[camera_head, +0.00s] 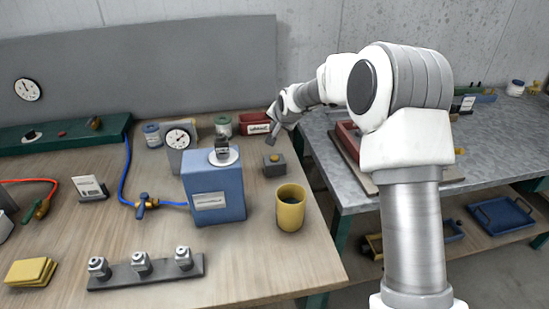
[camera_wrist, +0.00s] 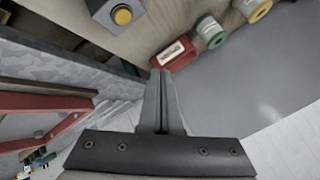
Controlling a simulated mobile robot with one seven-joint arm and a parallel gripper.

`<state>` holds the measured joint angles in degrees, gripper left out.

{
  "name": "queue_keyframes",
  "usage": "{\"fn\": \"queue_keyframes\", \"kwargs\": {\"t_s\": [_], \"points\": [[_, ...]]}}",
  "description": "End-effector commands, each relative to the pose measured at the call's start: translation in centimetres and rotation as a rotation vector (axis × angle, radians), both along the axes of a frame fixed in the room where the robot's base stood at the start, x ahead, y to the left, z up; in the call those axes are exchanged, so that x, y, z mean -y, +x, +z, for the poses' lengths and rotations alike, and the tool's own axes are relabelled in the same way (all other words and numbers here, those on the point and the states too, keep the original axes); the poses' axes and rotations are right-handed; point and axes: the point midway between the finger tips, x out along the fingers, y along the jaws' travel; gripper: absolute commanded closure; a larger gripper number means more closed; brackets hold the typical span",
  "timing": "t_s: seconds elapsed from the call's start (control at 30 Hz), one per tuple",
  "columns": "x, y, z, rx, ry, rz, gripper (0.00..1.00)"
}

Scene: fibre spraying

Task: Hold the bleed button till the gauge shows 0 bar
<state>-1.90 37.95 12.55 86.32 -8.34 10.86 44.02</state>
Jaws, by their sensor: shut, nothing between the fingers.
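The bleed button is a yellow-orange button on a small grey box (camera_head: 274,166), on the wooden table near its right edge. In the wrist view the button (camera_wrist: 122,15) shows at the top, left of my fingers. My gripper (camera_head: 271,138) appears just above the box in the head view, and its fingers are apart from the button. In the wrist view my gripper (camera_wrist: 160,74) is shut and empty, pointing towards a red bin. The gauge (camera_head: 178,138) has a white round dial on a grey block, behind the blue box; its reading is too small to tell.
A blue box (camera_head: 213,189) and a yellow cup (camera_head: 290,208) stand near the button box. A red bin (camera_head: 254,123) and a green-labelled jar (camera_head: 222,125) stand behind it. A grey metal table (camera_head: 390,186) is to the right. Another round dial (camera_head: 27,89) hangs on the wall.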

Motion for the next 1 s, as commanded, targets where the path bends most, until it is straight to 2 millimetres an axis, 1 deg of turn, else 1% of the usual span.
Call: {"fn": "queue_keyframes", "kwargs": {"t_s": [0.27,0.6,0.77,1.0], "points": [[0.0,0.0,-2.7,-0.002,-0.002,0.001,1.00],[0.0,0.0,-7.7,-0.001,0.000,0.000,1.00],[0.0,0.0,-8.6,-0.001,-0.001,-0.001,1.00],[0.0,0.0,-8.6,-0.001,-0.001,-0.001,1.00]]}}
